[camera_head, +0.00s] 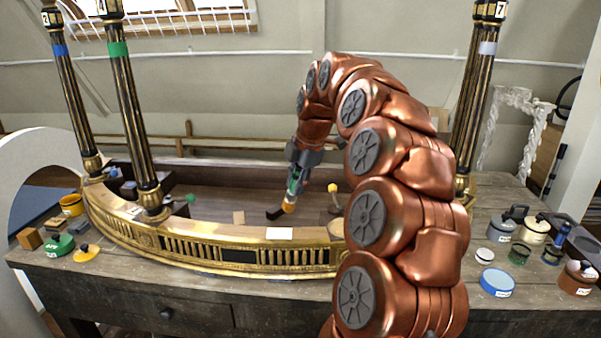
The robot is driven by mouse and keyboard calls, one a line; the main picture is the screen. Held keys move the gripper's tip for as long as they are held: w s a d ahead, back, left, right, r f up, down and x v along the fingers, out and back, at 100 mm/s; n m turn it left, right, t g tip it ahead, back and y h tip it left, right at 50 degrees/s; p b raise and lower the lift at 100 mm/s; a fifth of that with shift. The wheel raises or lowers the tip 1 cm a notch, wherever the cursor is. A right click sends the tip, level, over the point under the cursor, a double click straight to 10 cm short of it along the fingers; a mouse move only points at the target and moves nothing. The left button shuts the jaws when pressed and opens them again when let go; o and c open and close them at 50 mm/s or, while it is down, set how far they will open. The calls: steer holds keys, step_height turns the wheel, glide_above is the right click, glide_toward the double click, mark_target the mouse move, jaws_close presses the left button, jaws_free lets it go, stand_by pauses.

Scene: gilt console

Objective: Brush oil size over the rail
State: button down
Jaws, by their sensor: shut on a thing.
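The gilt rail (200,232) curves along the front of the console, with a row of small balusters and dark panels below its top. My gripper (293,188) points down behind the rail, over the recessed wooden deck. It is shut on a brush (289,206) with a yellow-orange part and a dark tip (276,213) pointing left. The tip is low, near the deck behind the rail; I cannot tell whether it touches anything. A white card (279,233) lies on the rail top just in front. My arm hides the rail's right part. No container is clearly recognisable as oil size.
Black-and-gilt columns (130,120) rise at left, others (478,90) at right. A yellow-knobbed item (333,188) stands right of the brush.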

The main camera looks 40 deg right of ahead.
steer(key=shift+s+d+f+n+y+b, duration=0.3)
steer(key=shift+d+f+n+b, duration=0.3)
steer(key=shift+d+f+n, duration=0.25)
stand_by(0.7)
